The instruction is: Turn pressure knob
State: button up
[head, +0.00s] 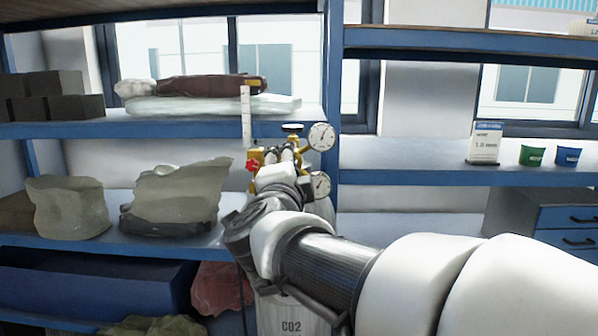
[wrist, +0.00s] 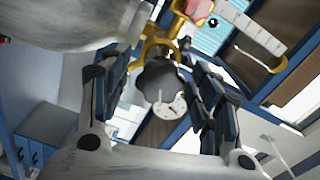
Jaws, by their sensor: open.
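The pressure knob (wrist: 160,82) is dark and lobed. In the wrist view it sits between the two fingers of my gripper (wrist: 158,66), with a visible gap on each side. My gripper is open. Behind the knob are brass-coloured regulator parts (wrist: 158,46) and a round white gauge (wrist: 171,108). In the head view, the regulator shows two gauges, an upper one (head: 321,136) and a lower one (head: 320,184), on the CO2 cylinder (head: 291,312). My arm hides most of the cylinder, and I cannot make out the fingertips or this knob clearly there.
A red valve handle (head: 252,165) and a white marked tube (head: 246,112) stand close to the regulator. Blue shelves (head: 180,128) with wrapped bundles are at the left.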

jog(key=s, duration=1.2)
jog(key=shift+a, duration=0.2)
jog(key=s+d+f+n+g+y, duration=0.2)
jog(key=s+f+n+g+y, duration=0.1)
jog(key=f+n, duration=0.35)
jog(key=s+d+f+n+g+y, duration=0.2)
jog(key=s+f+n+g+y, duration=0.15)
jog(key=f+n, duration=0.3)
jog(key=s+d+f+n+g+h, duration=0.2)
jog(key=s+d+f+g+h, duration=0.4)
jog(key=s+d+f, duration=0.7)
jog(key=shift+s+f+n+g, duration=0.3)
jog(key=shift+s+f+g, duration=0.2)
jog(key=shift+s, duration=0.7)
